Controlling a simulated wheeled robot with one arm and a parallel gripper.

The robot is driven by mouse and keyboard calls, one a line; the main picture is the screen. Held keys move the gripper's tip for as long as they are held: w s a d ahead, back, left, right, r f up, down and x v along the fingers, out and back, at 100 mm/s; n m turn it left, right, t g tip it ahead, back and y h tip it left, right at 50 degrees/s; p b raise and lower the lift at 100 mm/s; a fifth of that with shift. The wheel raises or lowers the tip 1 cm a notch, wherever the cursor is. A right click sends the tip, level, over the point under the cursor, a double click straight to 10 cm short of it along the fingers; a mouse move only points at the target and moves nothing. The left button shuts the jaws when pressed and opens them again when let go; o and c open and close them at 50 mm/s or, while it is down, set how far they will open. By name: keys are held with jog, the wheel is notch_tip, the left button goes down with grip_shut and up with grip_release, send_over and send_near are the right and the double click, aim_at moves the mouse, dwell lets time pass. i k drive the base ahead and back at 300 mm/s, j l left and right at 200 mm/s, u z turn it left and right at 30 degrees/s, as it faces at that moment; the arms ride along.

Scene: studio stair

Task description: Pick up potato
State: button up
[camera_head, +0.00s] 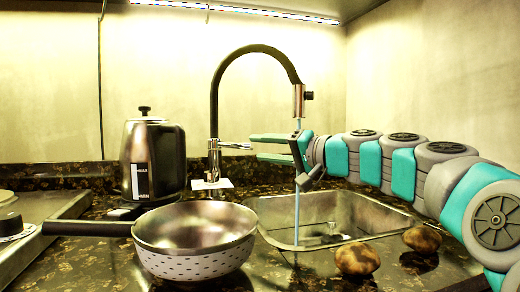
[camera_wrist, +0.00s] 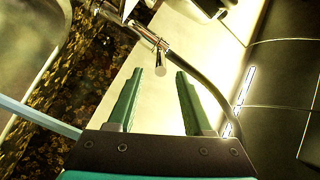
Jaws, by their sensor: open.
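Two brown potatoes lie on the dark counter in front of the sink in the head view. One potato (camera_head: 357,259) is nearer, and the other potato (camera_head: 422,239) lies to its right, below my arm. My gripper (camera_head: 257,147) is raised above the sink, beside the tap, and points left. The wrist view shows the open gripper (camera_wrist: 159,74) facing the tap and wall. No potato shows in the wrist view.
A black tap (camera_head: 215,100) arches behind the sink (camera_head: 380,215), and a thin bluish stream runs down close to my gripper. A pan (camera_head: 195,262) with a dark handle stands front left. A kettle (camera_head: 140,160) stands behind it. A hob edge (camera_head: 30,240) is at far left.

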aim_at(424, 239)
jog(key=k+j, duration=1.65)
